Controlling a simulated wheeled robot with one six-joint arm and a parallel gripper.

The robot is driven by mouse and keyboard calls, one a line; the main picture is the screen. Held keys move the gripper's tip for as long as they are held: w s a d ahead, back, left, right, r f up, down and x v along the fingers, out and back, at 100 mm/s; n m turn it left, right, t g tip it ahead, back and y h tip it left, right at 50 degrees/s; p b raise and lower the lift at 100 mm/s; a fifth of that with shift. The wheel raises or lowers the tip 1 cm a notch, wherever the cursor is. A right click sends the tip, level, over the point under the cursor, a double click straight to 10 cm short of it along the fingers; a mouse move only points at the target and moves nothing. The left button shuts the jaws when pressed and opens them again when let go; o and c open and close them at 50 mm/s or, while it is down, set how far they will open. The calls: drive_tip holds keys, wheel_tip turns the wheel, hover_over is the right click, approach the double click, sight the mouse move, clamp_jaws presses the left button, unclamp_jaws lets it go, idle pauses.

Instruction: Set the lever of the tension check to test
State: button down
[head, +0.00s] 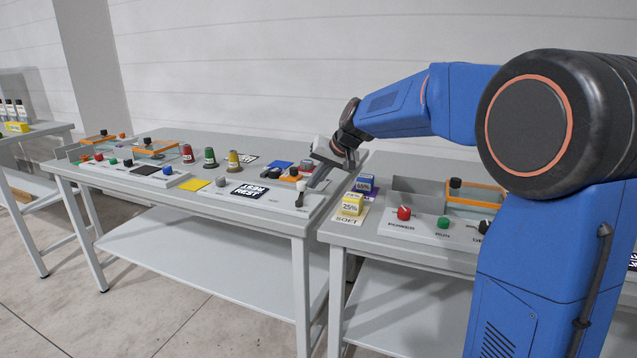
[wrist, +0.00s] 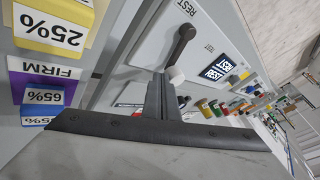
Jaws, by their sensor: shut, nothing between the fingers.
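The lever (wrist: 181,52) of the tension check is a dark arm on a round pivot, with a pale grey knob at its end. It stands on a light panel (wrist: 150,40) printed REST near the top and TEST to the right of the lever. The lever arm slants down from the pivot in the wrist view, toward my gripper. In the head view the lever (head: 300,192) is small at the table's near right corner. My gripper (wrist: 160,88) is shut and empty, its fingertips close beside the knob. I cannot tell if they touch it. The gripper also shows in the head view (head: 314,182).
A black lettered card (head: 249,192) lies left of the lever. Several colored thread cones (head: 210,157) stand further left. On the right-hand table are yellow 25% (head: 352,204) and blue-and-white 65% blocks (wrist: 42,110). A gap separates the two tables.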

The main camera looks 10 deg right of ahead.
sight(299, 182)
drive_tip(key=w+a+n+g+y, duration=0.1)
drive_tip(key=n, duration=0.1)
drive_tip(key=shift+w+a+n, duration=0.1)
drive_tip(key=shift+w+n, duration=0.1)
drive_tip(key=shift+n, duration=0.2)
drive_tip(key=n, duration=0.1)
drive_tip(key=a+n+g+y, duration=0.1)
drive_tip(key=shift+w+a+n+g, duration=0.3)
drive_tip(key=shift+w, duration=0.1)
drive_tip(key=shift+w+a, duration=0.1)
drive_tip(key=shift+a, duration=0.3)
